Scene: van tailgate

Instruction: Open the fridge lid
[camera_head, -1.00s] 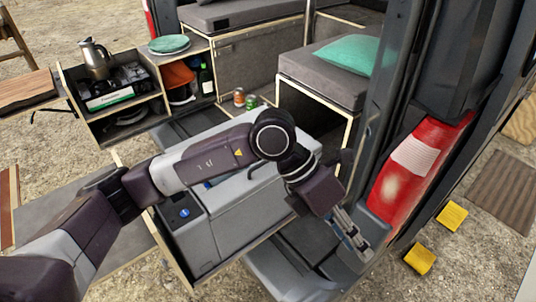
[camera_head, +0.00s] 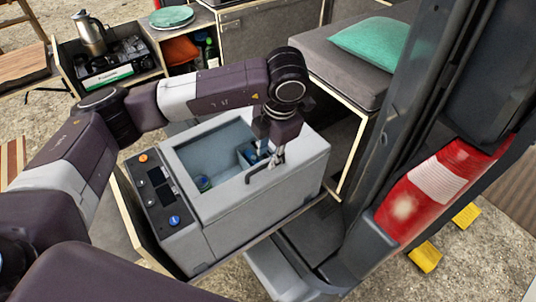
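The grey fridge (camera_head: 260,215) stands in the van's rear, with a control panel (camera_head: 160,200) on its left end. Its top shows an opening on the left, with a green-topped item and a blue item (camera_head: 250,152) inside. A flat light grey lid part (camera_head: 308,150) covers the right end of the top. A dark handle (camera_head: 262,176) sits near the opening's right front corner. My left gripper (camera_head: 273,160) points down right beside the handle. Its fingers are small and partly hidden, so I cannot tell whether they touch it. My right gripper is out of view.
A grey seat with a green cushion (camera_head: 378,42) is behind right. The van's pillar and red tail light (camera_head: 430,195) stand at right. A side cabinet with a kettle (camera_head: 90,32) and stove (camera_head: 118,65) is at the back left.

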